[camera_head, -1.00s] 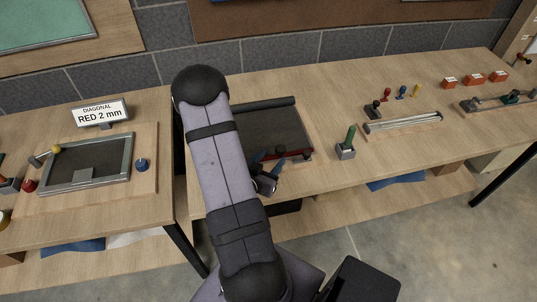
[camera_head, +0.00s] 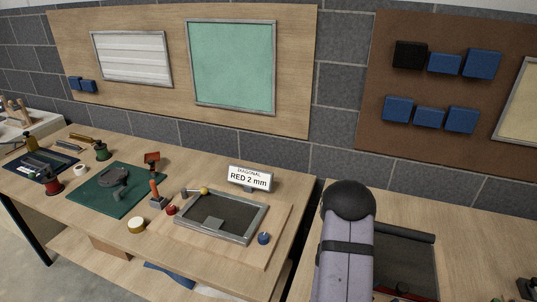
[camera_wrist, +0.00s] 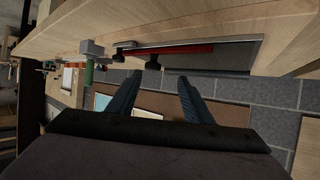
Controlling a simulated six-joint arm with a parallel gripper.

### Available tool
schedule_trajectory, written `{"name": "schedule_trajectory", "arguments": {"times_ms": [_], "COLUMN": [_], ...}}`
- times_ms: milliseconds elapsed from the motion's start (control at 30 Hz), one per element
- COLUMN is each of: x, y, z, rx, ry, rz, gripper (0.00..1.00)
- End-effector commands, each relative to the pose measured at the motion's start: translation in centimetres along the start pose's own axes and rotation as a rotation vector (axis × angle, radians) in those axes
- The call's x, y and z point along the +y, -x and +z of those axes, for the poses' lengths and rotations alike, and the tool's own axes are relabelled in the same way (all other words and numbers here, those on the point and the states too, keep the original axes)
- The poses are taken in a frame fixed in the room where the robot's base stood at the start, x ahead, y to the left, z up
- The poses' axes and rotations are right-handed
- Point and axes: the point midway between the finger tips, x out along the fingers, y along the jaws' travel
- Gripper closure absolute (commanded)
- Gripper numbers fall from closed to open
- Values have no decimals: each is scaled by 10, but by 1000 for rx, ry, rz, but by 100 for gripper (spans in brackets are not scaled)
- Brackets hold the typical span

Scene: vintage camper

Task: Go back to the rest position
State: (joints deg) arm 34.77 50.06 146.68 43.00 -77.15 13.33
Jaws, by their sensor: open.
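My gripper (camera_wrist: 157,90) shows in the wrist view with its two dark fingers spread apart and nothing between them. It is near the bench (camera_wrist: 225,21), which appears at the top of that tilted view. My arm rises at the lower right of the head view, in front of the right bench (camera_head: 470,241). It hides part of the dark flat pad (camera_head: 408,262) there. My gripper itself is outside the head view.
The left bench holds a framed screen (camera_head: 250,212), a "RED 2 mm" sign (camera_head: 249,178) and a green mat (camera_head: 95,203). A gap separates the benches.

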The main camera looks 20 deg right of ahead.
Motion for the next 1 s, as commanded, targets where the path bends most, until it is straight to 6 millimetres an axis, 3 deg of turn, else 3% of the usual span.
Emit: {"name": "schedule_trajectory", "arguments": {"times_ms": [167,267,400,533,667,767,900,1000], "x": [-49,-87,-136,-164,-173,-167,-142,-121], "y": [14,35,83,138,196,239,286,309], "z": [16,30,52,68,80,85,84,79], "rx": [-139,-257,-436,-584,-708,-786,-863,-896], "ry": [11,45,147,288,467,627,861,1009], "rz": [-120,-222,-384,-524,-647,-723,-793,-814], "gripper": [54,54,54,54,54,54,54,54]}}
